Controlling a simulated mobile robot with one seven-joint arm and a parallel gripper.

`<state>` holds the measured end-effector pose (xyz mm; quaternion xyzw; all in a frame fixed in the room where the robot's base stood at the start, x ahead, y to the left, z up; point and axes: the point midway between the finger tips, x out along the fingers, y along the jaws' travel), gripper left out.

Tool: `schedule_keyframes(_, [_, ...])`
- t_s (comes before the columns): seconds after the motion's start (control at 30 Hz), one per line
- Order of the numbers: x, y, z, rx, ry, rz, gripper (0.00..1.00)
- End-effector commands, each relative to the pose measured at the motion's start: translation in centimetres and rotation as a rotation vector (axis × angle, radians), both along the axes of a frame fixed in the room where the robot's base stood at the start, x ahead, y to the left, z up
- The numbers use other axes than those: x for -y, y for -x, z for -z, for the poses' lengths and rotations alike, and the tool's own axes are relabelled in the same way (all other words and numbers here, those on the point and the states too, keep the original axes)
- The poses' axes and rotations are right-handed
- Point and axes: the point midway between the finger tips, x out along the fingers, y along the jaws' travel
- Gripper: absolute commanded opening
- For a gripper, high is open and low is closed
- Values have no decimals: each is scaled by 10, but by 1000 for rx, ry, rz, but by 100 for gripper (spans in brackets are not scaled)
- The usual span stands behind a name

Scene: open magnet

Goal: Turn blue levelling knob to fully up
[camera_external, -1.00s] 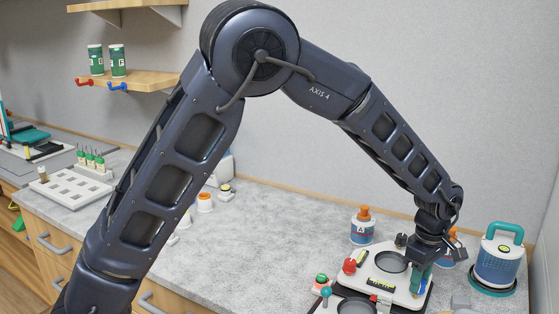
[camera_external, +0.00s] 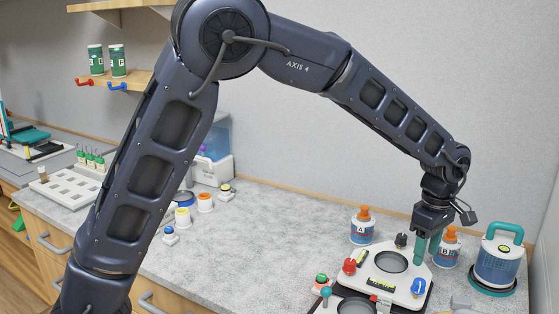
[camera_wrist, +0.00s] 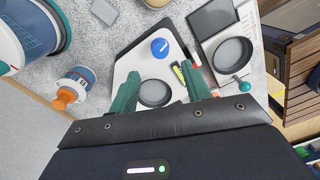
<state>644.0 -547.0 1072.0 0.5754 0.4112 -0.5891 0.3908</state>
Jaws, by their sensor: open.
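The blue levelling knob (camera_external: 418,286) sits at the right front corner of a white levelling plate (camera_external: 374,269). A red knob (camera_external: 350,266) and a black knob (camera_external: 401,240) sit at other corners. My gripper (camera_external: 426,257) is open and empty above the plate's right rear side, behind the blue knob and apart from it. In the wrist view, the green fingers of my gripper (camera_wrist: 160,95) are spread over the plate, and the blue knob (camera_wrist: 160,47) shows beyond them, with a white mark on its top. The red and black knobs are not visible there.
Bottle A (camera_external: 362,226) and bottle B (camera_external: 446,248) stand behind the plate. A blue and white canister with a teal handle (camera_external: 498,258) stands to the right. A teal ball-topped lever (camera_external: 326,293) is at the front left. The counter left of the plate (camera_external: 270,255) is mostly clear.

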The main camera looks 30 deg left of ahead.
Motion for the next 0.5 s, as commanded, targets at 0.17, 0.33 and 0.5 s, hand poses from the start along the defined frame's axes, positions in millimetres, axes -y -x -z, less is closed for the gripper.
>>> schedule_keyframes(0.17, [0, -1, -20, 0, 0, 0, 48])
schedule_keyframes(0.33, [0, -1, -26, -1, -1, -1, 48])
schedule_keyframes(0.5, [0, -1, -26, -1, -1, 0, 48])
